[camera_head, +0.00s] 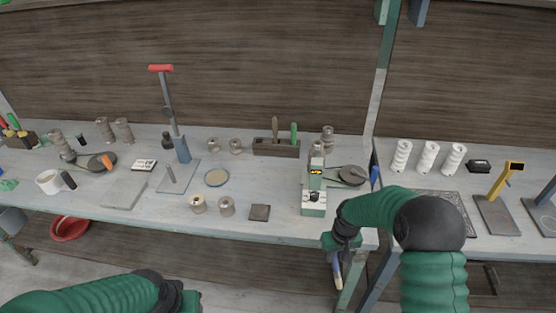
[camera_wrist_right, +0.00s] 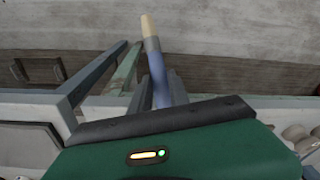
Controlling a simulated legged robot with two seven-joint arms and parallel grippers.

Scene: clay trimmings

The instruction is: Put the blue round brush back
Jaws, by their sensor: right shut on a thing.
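The blue round brush (camera_wrist_right: 156,65) stands out from my right gripper (camera_wrist_right: 160,98) in the right wrist view, with a blue shaft and a pale tan end. In the head view the brush (camera_head: 337,272) hangs down, slightly tilted, below my right gripper (camera_head: 340,246), in front of the bench's front edge. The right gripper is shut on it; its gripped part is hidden. A dark wooden holder box (camera_head: 268,148) at the back of the bench holds a brown-handled and a green-handled tool. My left arm's dark and green end (camera_head: 178,296) shows at the bottom; its fingertips are not visible.
A green-and-white device (camera_head: 314,200) and a dark round plate (camera_head: 351,175) stand near my right arm. A red-topped stand (camera_head: 162,70) rises left of the box. Several white spools (camera_head: 428,157) stand on the right bench. A red bowl (camera_head: 70,228) lies below the left bench.

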